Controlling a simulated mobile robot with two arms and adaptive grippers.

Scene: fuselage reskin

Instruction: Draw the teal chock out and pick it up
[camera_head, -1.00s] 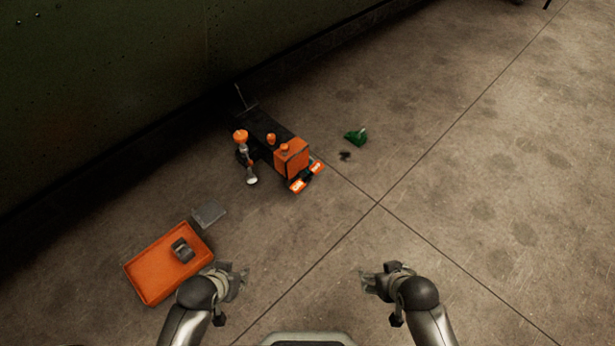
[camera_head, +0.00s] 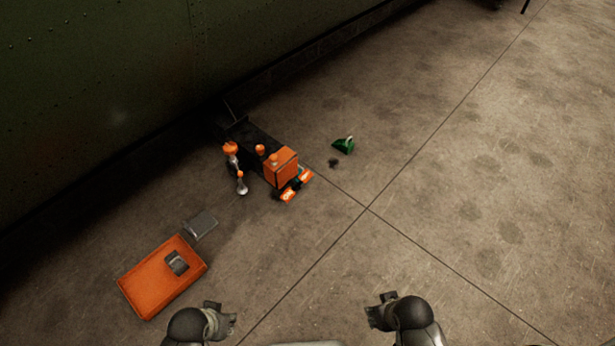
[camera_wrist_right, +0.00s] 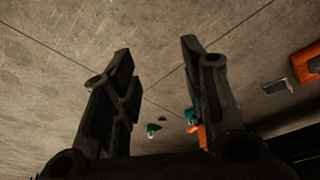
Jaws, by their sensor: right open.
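In the right wrist view a small teal shape (camera_wrist_right: 190,115), likely the chock, shows beside the orange end of a cart, partly hidden by a finger. The orange and black cart (camera_head: 281,166) stands on the floor by the dark green wall. My right gripper (camera_wrist_right: 160,75) is open and empty, with the teal shape well beyond its fingers; in the head view it is at the lower edge (camera_head: 376,312). My left gripper (camera_head: 226,322) is also there, its fingers unclear. Both are far from the cart.
A green wedge-like object (camera_head: 344,147) lies right of the cart, with a small dark thing (camera_head: 333,163) beside it. An orange tray (camera_head: 145,293) holding a grey part (camera_head: 177,263) lies at lower left, beside a grey plate (camera_head: 200,227). The floor on the right is clear.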

